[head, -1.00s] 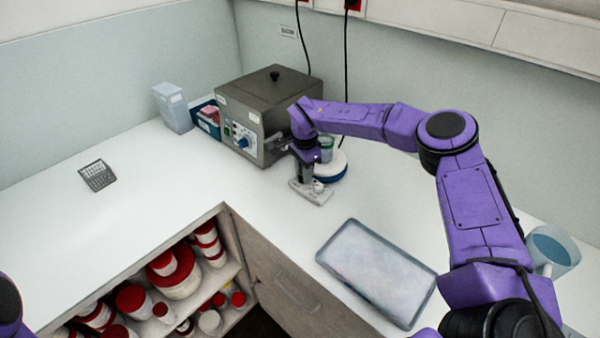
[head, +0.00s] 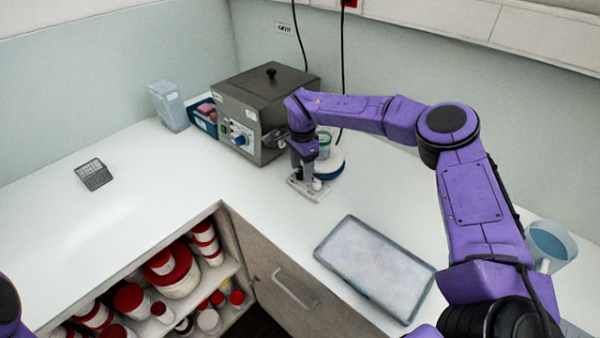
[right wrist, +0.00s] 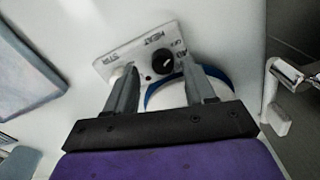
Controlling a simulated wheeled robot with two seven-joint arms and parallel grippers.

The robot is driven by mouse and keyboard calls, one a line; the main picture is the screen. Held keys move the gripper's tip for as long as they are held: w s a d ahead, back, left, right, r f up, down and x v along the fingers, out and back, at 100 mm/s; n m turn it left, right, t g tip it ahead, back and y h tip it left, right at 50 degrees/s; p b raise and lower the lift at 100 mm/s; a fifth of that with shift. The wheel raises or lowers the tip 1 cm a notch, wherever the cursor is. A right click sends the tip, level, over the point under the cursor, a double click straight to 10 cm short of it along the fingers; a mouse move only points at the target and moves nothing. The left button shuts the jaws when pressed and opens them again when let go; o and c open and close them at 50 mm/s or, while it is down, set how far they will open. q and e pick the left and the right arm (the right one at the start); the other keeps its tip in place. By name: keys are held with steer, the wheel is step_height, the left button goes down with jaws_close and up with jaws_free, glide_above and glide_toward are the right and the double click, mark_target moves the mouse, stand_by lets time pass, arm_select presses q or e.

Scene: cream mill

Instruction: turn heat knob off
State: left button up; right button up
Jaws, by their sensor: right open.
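The hotplate stirrer (head: 330,168) is a round white and blue unit beside the grey box. Its light front panel (head: 296,187) also shows in the right wrist view (right wrist: 138,54), with the labels HEAT and STIR. The black heat knob (right wrist: 162,61) stands beside the HEAT label. A white knob, partly behind a fingertip, is at the STIR end. My right gripper (head: 307,178) is over the panel, pointing down. In the right wrist view its open fingers (right wrist: 160,72) appear on either side of the black knob; contact cannot be told. My left gripper is out of view.
A beaker with a green band (head: 325,143) stands on the stirrer. A grey lidded box (head: 262,100) with a blue dial is close to my right gripper. A grey tray (head: 375,268) lies nearer.

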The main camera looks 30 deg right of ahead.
mark_target(301, 173)
step_height(301, 173, up, 9)
steer(key=b, duration=0.1)
steer(key=shift+s+b, duration=0.15)
steer(key=shift+b, duration=0.25)
steer(key=shift+a, duration=0.15)
